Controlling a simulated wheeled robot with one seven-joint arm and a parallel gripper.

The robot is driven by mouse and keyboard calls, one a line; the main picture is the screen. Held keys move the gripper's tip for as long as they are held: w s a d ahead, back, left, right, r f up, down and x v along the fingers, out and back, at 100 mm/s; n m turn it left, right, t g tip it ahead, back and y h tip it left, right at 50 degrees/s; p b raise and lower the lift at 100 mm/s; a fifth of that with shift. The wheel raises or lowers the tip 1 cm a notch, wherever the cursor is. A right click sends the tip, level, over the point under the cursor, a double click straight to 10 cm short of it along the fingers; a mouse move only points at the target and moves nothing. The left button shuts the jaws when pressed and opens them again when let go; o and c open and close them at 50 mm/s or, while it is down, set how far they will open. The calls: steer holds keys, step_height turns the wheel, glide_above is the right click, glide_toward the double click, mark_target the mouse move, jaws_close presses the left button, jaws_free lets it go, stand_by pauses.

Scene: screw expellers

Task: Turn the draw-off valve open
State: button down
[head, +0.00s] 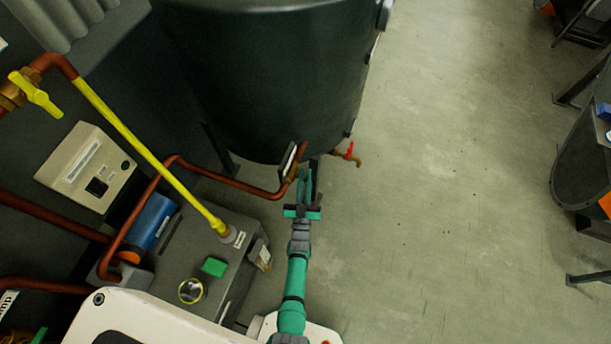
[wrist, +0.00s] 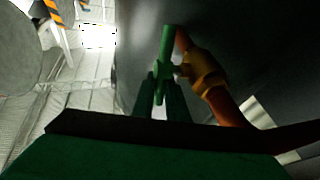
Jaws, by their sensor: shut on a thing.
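A valve with a green lever handle (wrist: 167,42) and a brass body (wrist: 205,74) sits on a copper pipe under the large dark tank. In the wrist view the green handle stands nearly upright between the fingers of my gripper (wrist: 160,90), which is shut on it. In the head view my gripper (head: 306,182) is at the tank's lower edge, beside the brass fitting (head: 291,174) on the copper pipe. The green handle is hard to tell from my green fingers there. A second tap with a red handle (head: 350,150) sticks out to the right, apart from my gripper.
The dark tank (head: 265,80) rises just behind my gripper. To the left are a yellow pipe (head: 150,155), a yellow-handled valve (head: 36,94), a beige control box (head: 86,170) and a blue motor (head: 152,222). The floor (head: 450,170) to the right is clear.

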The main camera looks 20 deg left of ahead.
steer(key=shift+s+a+n+t+y, duration=0.1)
steer(key=shift+n+t+y, duration=0.2)
steer(key=shift+n+t, duration=0.15)
steer(key=shift+s+f+n+t+y, duration=0.25)
steer(key=shift+n+t+y, duration=0.2)
steer(key=shift+t+y, duration=0.35)
stand_by(0.4)
steer(key=c, duration=1.7)
jaws_free()
steer(key=shift+c, duration=0.2)
steer(key=s+d+f, duration=0.1)
steer(key=s+d, duration=0.3)
steer(key=s, duration=1)
steer(key=shift+d+f, duration=0.15)
steer(key=shift+f, duration=0.2)
